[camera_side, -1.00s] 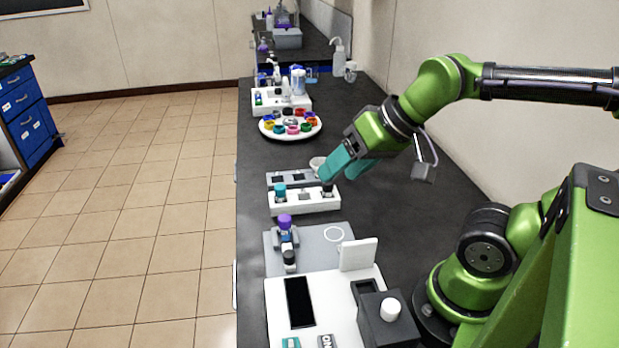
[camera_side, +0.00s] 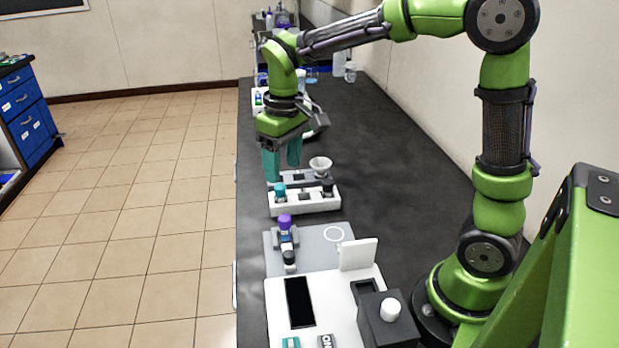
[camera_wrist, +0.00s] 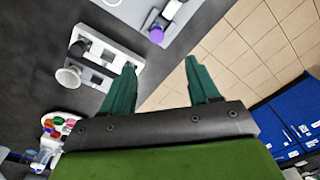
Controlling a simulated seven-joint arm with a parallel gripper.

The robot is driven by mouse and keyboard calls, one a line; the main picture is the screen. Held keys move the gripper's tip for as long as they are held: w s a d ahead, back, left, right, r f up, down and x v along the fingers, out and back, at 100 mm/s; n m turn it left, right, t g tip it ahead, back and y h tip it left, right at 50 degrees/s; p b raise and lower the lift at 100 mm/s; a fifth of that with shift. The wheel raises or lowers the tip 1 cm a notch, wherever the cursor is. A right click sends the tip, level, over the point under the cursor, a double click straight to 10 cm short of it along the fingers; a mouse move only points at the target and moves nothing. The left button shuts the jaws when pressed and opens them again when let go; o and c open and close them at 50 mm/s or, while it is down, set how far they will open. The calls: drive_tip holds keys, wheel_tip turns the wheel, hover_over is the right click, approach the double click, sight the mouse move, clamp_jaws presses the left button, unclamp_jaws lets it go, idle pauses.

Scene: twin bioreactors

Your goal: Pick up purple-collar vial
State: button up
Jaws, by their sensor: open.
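A purple-topped vial (camera_side: 285,222) stands in a small holder on the grey mat in the side view; I take it for the purple-collar vial. Its purple top also shows in the wrist view (camera_wrist: 156,35), at the top, beyond the fingertips. My gripper (camera_side: 283,172) is open and empty, with teal fingers pointing down over the back of the white rack area. It also shows in the wrist view (camera_wrist: 160,65) with its fingers spread apart. The gripper is apart from the purple vial, farther up the bench.
A white rack (camera_side: 305,203) with a teal-capped vial (camera_side: 280,191) and a dark-capped one (camera_side: 327,187) stands between gripper and mat. A pale funnel-like cup (camera_side: 320,165) is behind it. A white upright plate (camera_side: 358,254) stands nearer.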

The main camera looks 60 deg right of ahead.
sight(285, 218)
drive_tip(key=shift+n+g, duration=0.3)
drive_tip(key=shift+n, duration=0.3)
drive_tip(key=f, duration=1.5)
drive_tip(key=shift+w+d+f, duration=0.15)
drive_tip(key=shift+w+f, duration=0.15)
drive_tip(key=shift+f, duration=0.05)
drive_tip(key=c, duration=1.1)
